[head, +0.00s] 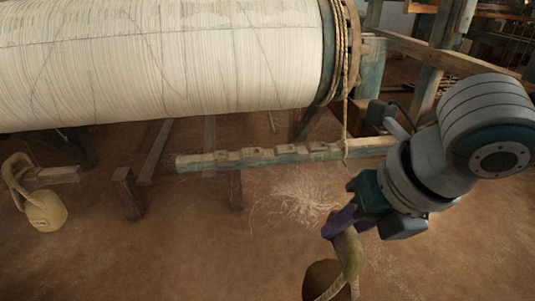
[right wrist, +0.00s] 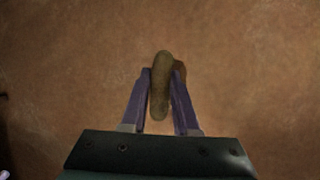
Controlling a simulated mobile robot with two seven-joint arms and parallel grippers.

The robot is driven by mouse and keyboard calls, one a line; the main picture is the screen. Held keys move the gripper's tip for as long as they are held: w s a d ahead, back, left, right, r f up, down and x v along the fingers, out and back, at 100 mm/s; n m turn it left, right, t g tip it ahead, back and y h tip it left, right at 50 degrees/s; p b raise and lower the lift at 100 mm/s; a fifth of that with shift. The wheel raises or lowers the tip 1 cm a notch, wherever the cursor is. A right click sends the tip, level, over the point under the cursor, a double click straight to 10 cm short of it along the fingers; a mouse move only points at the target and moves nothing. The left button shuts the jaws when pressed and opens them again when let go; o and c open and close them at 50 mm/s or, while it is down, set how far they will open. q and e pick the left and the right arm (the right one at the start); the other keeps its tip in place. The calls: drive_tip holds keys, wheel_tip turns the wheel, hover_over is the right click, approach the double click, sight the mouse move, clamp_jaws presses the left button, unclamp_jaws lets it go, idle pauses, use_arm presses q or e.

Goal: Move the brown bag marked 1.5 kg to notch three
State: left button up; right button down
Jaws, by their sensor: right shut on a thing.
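My right gripper (head: 342,222) is shut on the looped handle of a brown bag (head: 322,277), low in the head view. The bag's dark brown body hangs below the fingers and is cut off by the frame's bottom edge. I cannot read any mark on it. In the right wrist view, the purple fingers (right wrist: 160,92) press on both sides of the thick tan handle (right wrist: 161,65). The notched wooden beam (head: 245,157) lies beyond and left of the gripper, with several notches along its top. My left gripper is out of view.
A yellowish bag (head: 46,213) with a looped handle stands on the floor at far left. A large thread-wound roller (head: 160,60) spans the top. A rope (head: 346,110) hangs from its right end to the beam. Wooden posts (head: 128,192) stand below the beam. The front floor is clear.

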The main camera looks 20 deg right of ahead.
drive_tip(key=shift+s+a+r+p, duration=0.2)
drive_tip(key=shift+s+a+p, duration=0.1)
drive_tip(key=shift+s+p, duration=0.65)
drive_tip(key=shift+s+a+r+p, duration=0.25)
drive_tip(key=shift+s+p, duration=0.35)
drive_tip(key=shift+s, duration=0.6)
drive_tip(key=shift+s+a+r+p, duration=0.2)
drive_tip(key=shift+s+a+p, duration=0.1)
drive_tip(key=shift+s+p, duration=0.65)
drive_tip(key=shift+s+a+p, duration=0.15)
drive_tip(key=shift+s+p, duration=0.1)
drive_tip(key=shift+s, duration=0.4)
drive_tip(key=shift+s+a+p, duration=0.15)
drive_tip(key=shift+s+p, duration=0.05)
drive_tip(key=shift+s, duration=0.45)
drive_tip(key=shift+w+f, duration=0.1)
drive_tip(key=shift+w, duration=0.05)
